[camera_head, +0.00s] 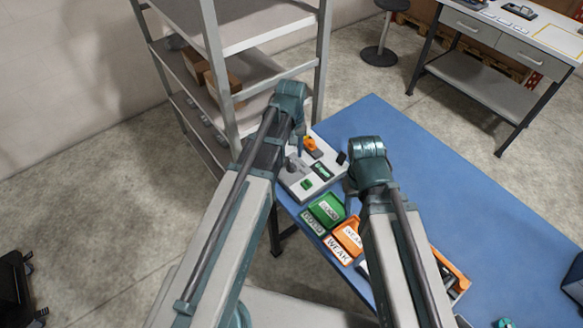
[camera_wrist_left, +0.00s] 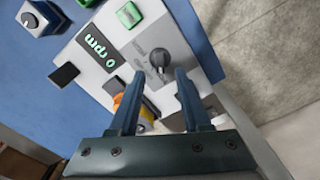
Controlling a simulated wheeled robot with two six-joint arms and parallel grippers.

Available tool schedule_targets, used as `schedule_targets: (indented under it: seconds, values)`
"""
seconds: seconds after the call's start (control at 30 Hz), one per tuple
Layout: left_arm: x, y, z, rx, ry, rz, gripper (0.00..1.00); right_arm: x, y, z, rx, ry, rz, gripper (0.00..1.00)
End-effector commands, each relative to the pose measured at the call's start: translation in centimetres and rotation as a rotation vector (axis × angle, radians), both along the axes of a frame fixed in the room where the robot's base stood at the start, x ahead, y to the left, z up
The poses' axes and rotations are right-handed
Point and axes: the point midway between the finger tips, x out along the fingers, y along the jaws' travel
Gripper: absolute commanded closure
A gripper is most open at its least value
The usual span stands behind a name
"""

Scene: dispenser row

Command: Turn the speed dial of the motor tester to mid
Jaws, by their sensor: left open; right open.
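The motor tester (camera_head: 293,182) is a pale panel box on the left edge of the blue table. In the left wrist view its panel (camera_wrist_left: 118,50) carries a dark round dial (camera_wrist_left: 160,58) with grey marked scale, a display with green "rpm 0" (camera_wrist_left: 100,48) and a green button (camera_wrist_left: 128,13). My left gripper (camera_wrist_left: 160,74) is open, its fingertips just short of the dial and to either side of it; contact is not visible. An orange part (camera_head: 311,145) sits on the tester. My right gripper (camera_head: 349,192) is open above the table near the bins, mostly hidden by its arm.
A green bin labelled GOOD (camera_head: 327,209) and an orange bin labelled WEAK (camera_head: 348,236) stand in front of the tester. A grey shelf rack (camera_head: 240,35) rises behind on the left. The blue table (camera_head: 455,195) is clear in its middle right.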

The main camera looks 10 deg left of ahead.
Motion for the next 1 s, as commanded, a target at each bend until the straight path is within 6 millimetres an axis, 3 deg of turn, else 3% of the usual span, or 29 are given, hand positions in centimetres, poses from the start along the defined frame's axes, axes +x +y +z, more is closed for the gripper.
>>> schedule_targets:
  seconds: [0.03, 0.3, 0.7, 0.97, 1.0]
  values:
    - [0.0, 0.0, -1.5, 0.0, 0.0, 0.0, 0.53, 0.0, 0.0, -1.5, 0.0, 0.0, 0.0, 0.5]
    - [0.0, 0.0, -4.6, 0.0, 0.0, 0.0, 0.53, 0.0, 0.0, -4.6, 0.0, 0.0, -0.002, 0.5]
    - [0.0, 0.0, -4.9, 0.0, 0.0, 0.0, 0.53, 0.0, 0.0, -4.9, 0.0, 0.0, -0.002, 0.5]
    - [0.0, 0.0, -4.9, 0.0, 0.0, 0.0, 0.99, 0.0, 0.0, -4.9, 0.0, 0.0, -0.002, 0.5]
    - [0.0, 0.0, -4.9, 0.0, 0.0, 0.0, 1.0, 0.0, 0.0, -4.9, 0.0, 0.0, -0.002, 0.5]
